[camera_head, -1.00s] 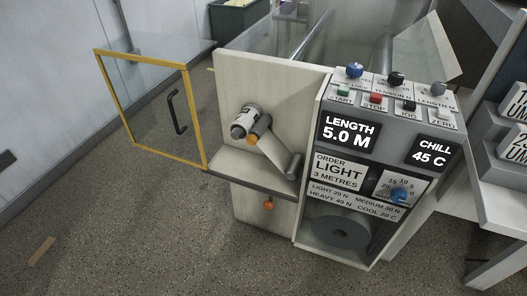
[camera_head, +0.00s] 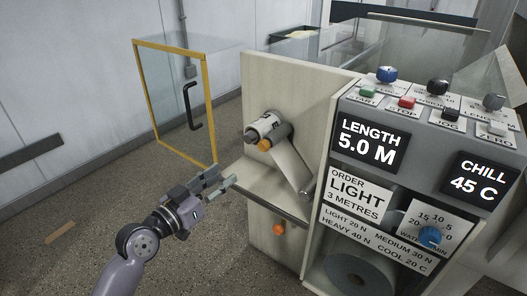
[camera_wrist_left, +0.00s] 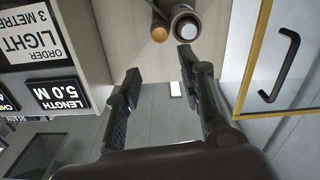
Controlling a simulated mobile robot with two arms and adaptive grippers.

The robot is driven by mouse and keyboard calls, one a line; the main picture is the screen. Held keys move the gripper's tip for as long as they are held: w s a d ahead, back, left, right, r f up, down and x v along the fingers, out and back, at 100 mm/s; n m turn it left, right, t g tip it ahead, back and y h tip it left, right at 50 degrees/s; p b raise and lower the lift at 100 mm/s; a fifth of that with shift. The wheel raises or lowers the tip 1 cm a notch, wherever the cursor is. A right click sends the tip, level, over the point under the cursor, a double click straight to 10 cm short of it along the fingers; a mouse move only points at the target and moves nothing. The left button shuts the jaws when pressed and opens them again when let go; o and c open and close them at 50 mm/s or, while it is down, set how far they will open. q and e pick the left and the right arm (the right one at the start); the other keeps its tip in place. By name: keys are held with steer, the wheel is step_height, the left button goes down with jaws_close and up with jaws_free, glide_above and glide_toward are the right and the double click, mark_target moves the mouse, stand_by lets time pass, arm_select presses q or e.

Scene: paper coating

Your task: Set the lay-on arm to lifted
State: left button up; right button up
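The lay-on arm appears to be the grey bar (camera_head: 289,165) slanting down to the right from the roll on the pale panel; I cannot tell its setting for sure. An orange knob (camera_head: 264,145) sits at its upper end, beside the dark-ended roll (camera_head: 262,130). In the left wrist view, which is upside down, the orange knob (camera_wrist_left: 159,34) and the roll end (camera_wrist_left: 186,30) show beyond the fingertips. My left gripper (camera_head: 225,181) is open and empty, left of the panel and lower than the roll, apart from both. Its spread fingers also show in the wrist view (camera_wrist_left: 159,62). My right gripper is not in view.
A yellow-framed clear door (camera_head: 168,105) with a black handle stands open at the left. The control console (camera_head: 420,160) stands right.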

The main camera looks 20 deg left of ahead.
mark_target(261, 148)
arm_select(q)
steer(key=x, duration=1.4)
steer(key=shift+w+d+f, duration=0.1)
steer(key=shift+w+d, duration=0.05)
steer(key=shift+w, duration=0.2)
steer(key=shift+w+d, duration=0.2)
steer(key=shift+w, duration=0.3)
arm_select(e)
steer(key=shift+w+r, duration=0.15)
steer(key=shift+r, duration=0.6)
arm_select(q)
steer(key=shift+c, duration=0.3)
jaws_close()
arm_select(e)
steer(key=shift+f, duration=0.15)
